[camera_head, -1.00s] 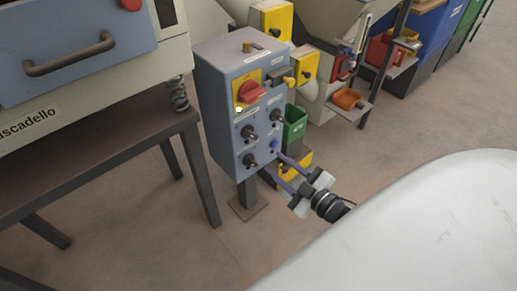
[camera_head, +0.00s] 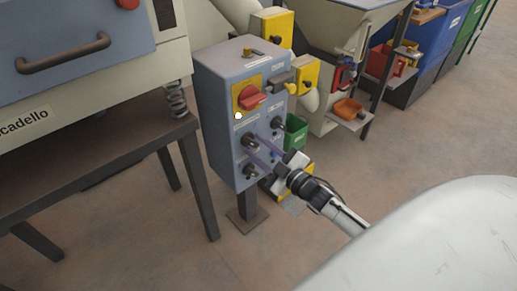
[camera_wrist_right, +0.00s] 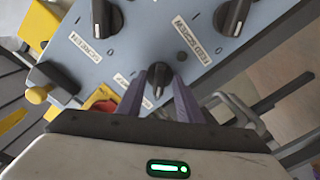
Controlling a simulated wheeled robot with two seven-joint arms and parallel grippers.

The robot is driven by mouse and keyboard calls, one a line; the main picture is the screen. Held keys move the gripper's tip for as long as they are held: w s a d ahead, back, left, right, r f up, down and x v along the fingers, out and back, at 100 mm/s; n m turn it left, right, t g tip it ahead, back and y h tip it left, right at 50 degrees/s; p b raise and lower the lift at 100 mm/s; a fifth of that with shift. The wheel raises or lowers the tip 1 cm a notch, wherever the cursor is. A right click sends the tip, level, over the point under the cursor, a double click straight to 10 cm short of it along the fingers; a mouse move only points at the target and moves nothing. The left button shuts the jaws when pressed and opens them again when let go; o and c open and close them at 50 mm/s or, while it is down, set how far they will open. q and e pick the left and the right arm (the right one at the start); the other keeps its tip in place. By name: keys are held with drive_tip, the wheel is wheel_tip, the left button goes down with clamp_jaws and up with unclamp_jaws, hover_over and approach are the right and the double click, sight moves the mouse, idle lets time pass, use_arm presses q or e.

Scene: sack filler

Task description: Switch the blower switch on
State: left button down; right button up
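The grey-blue control box (camera_head: 215,110) stands on a post and carries several black rotary knobs. One black knob (camera_head: 250,140) sits in the left column below the red switch; it shows in the right wrist view (camera_wrist_right: 158,82). Its label is too small to read, so I cannot tell whether it is the blower switch. My right gripper (camera_head: 253,145) is open, its two purple fingers pointing at the panel. In the right wrist view the fingers (camera_wrist_right: 160,88) lie on either side of that knob; I cannot tell if they touch it. My left gripper is out of view.
A red switch on a yellow plate (camera_head: 250,97) is just above the fingers. Other knobs (camera_head: 277,123) (camera_head: 250,172) are close by. A dark machine table (camera_head: 100,165) is left, a green bin (camera_head: 296,134) right. A large white surface covers the lower right. Floor in front is clear.

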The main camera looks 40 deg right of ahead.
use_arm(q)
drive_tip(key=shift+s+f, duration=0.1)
use_arm(e)
clamp_jaws()
